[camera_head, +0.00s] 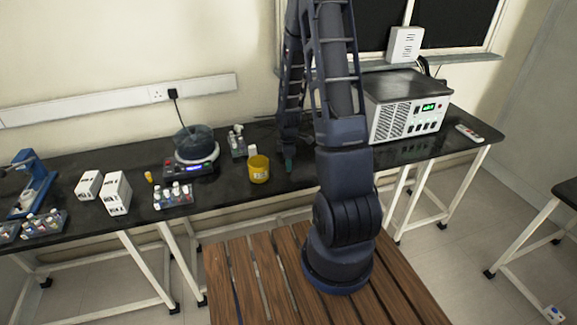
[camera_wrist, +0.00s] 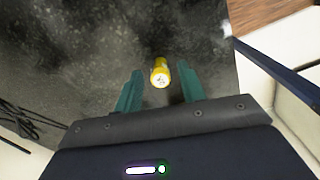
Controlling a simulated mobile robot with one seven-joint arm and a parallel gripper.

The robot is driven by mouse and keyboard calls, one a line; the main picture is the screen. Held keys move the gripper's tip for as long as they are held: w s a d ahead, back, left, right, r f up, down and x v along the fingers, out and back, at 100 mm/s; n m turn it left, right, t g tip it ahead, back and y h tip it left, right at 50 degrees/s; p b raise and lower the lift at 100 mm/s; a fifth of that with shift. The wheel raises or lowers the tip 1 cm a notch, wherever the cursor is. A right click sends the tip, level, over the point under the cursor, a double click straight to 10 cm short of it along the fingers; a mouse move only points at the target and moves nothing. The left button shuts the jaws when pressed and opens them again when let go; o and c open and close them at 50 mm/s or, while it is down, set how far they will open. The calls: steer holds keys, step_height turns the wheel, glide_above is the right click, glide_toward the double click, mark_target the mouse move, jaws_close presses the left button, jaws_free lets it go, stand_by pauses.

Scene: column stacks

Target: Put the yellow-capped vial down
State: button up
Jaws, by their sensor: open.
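The yellow-capped vial (camera_wrist: 160,73) shows in the wrist view as a small yellow cylinder with a pale end facing the camera. It is between the two green fingers of my gripper (camera_wrist: 159,76), with a gap on each side. The fingers are apart and do not hold it. Dark bench surface (camera_wrist: 85,45) lies around it; I cannot tell its exact contact with the bench. In the head view my gripper (camera_head: 289,164) is low over the bench, right of the yellow mug. I cannot make out the vial beside it there.
The yellow mug (camera_head: 259,169) and a small rack of vials (camera_head: 238,146) stand left of my gripper. Farther left are a hotplate with a bowl (camera_head: 195,154), another vial rack (camera_head: 173,196) and white boxes (camera_head: 117,194). A large instrument (camera_head: 405,107) stands right.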

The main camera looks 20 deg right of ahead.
steer(key=s+r+m+t, duration=0.1)
steer(key=s+r+m, duration=0.35)
steer(key=r, duration=0.95)
steer(key=s+r+m+t, duration=0.1)
steer(key=s+r+m, duration=0.3)
steer(key=r, duration=1)
steer(key=s+r+m+t, duration=0.1)
steer(key=s+r+m, duration=0.2)
steer(key=s, duration=0.4)
steer(key=s+a+r+m+t, duration=0.1)
steer(key=s+r+m, duration=0.2)
steer(key=s+r, duration=0.3)
steer(key=shift+s+r+t, duration=0.25)
steer(key=shift+s+t, duration=0.05)
steer(key=shift+s, duration=0.5)
